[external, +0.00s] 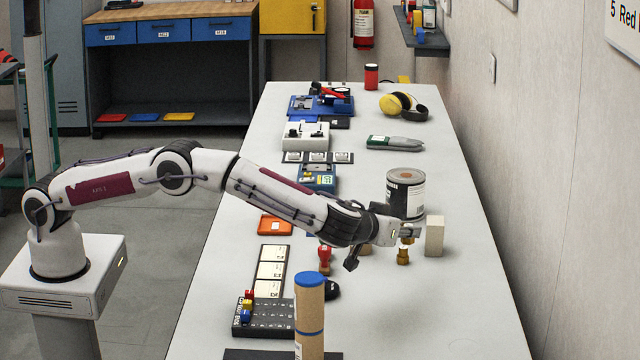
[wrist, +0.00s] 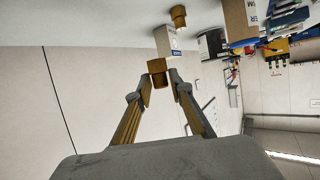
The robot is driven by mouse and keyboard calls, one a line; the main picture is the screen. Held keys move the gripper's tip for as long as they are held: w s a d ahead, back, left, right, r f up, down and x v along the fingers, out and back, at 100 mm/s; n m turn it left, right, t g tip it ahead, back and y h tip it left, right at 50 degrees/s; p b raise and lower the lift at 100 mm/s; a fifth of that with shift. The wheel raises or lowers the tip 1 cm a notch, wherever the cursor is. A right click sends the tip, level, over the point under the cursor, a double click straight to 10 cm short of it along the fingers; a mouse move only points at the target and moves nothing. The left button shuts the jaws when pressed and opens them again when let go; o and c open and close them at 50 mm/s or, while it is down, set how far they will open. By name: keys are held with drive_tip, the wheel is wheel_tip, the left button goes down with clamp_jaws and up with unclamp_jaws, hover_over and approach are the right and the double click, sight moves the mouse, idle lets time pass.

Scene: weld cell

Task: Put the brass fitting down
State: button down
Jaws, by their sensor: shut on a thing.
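My gripper (external: 406,232) is shut on the brass fitting (external: 407,240), above the right part of the table. In the wrist view, the fitting (wrist: 157,67) is a small gold-brown piece between the tips of my gripper (wrist: 160,84). A second small brass-coloured piece (external: 403,257) is on the table just below in the external view. It also shows apart from the held piece at the top of the wrist view (wrist: 178,15). The held fitting's exact height above the table is hard to tell.
A pale upright block (external: 434,237) stands close to the right of my gripper, and a large can (external: 405,195) stands behind it. A red-handled stamp (external: 325,258) and a cardboard tube (external: 309,315) stand to the left. The table (external: 450,310) is clear at front right.

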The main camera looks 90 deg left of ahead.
drive_tip(key=shift+f, duration=0.1)
hover_over(401, 285)
drive_tip(key=shift+f, duration=3.05)
drive_tip(key=shift+f, duration=1.85)
drive_tip(key=shift+f, duration=0.1)
drive_tip(key=c, duration=1.8)
unclamp_jaws()
